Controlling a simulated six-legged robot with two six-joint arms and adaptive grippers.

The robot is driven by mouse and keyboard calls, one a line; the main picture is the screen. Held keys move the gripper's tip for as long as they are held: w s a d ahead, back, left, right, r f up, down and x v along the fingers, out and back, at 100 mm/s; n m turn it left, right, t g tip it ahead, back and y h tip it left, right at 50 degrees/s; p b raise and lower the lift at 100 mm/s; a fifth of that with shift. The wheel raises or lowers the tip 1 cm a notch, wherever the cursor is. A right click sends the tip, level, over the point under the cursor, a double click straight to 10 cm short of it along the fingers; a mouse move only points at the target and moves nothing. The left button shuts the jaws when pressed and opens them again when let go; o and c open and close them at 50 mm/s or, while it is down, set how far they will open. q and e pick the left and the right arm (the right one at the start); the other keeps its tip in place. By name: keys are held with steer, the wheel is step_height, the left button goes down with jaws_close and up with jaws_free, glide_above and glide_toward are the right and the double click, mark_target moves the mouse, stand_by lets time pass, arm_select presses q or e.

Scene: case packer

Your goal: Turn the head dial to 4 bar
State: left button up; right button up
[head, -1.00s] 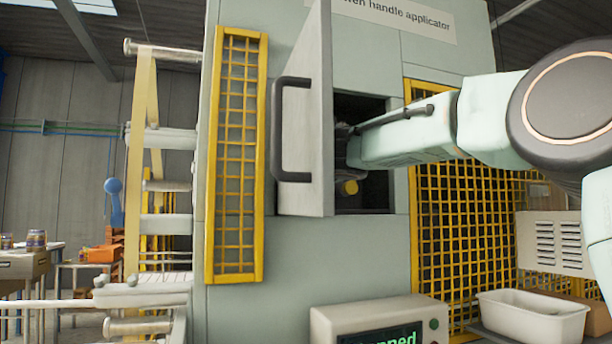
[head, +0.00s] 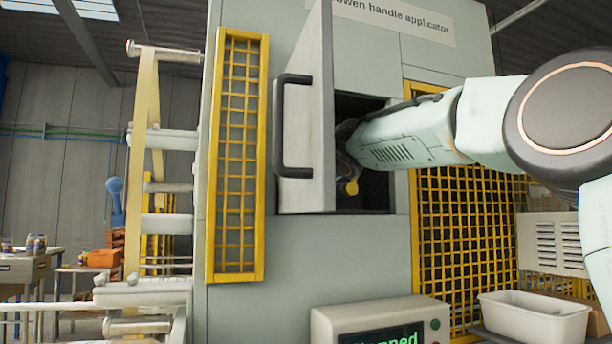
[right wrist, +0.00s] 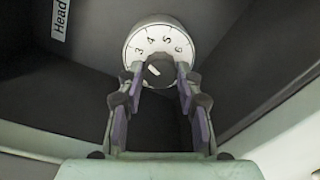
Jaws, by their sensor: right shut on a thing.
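The head dial (right wrist: 158,31) is a round white face in the right wrist view, with the numbers 3, 4, 5 and 6 readable along its upper part. Its dark centre knob (right wrist: 158,72) has a short white mark that points up and left, towards the side of the 3; the exact reading is hard to tell. My right gripper (right wrist: 159,76) is shut on the knob, one finger on each side. In the head view my right arm reaches into the open cabinet, and the dial is hidden there. My left gripper is out of view.
The cabinet door (head: 307,120) stands open left of the opening, its black handle (head: 279,125) outwards. A "Head" label (right wrist: 60,18) is beside the dial. A display box (head: 380,318) and a white tray (head: 535,318) are below.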

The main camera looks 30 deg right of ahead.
steer(key=m, duration=0.3)
steer(key=shift+s+r+m+b, duration=0.1)
steer(key=shift+r+m+b, duration=0.2)
steer(key=shift+m, duration=0.1)
stand_by(0.5)
steer(key=o, duration=0.8)
steer(key=shift+c, duration=0.2)
steer(key=o, duration=0.4)
steer(key=shift+d+f, duration=0.1)
steer(key=shift+f, duration=0.05)
